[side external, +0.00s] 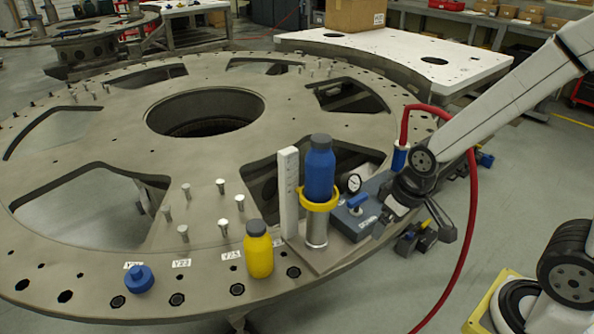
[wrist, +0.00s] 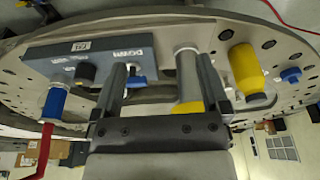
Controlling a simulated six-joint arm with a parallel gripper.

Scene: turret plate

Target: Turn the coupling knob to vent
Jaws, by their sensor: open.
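A blue hose coupling (side external: 399,158) joins the red hose (side external: 472,220) behind the box. My gripper (side external: 392,212) is open at the box's right side. In the wrist view, my gripper (wrist: 161,68) has the blue knob close inside its left finger, with no visible grip.
A blue bottle (side external: 320,172) stands in a yellow ring on a metal post, beside a white upright (side external: 289,190). A yellow bottle (side external: 258,252) and a blue cap-like part (side external: 139,279) stand on the turret plate (side external: 100,235). The red hose loops near my arm.

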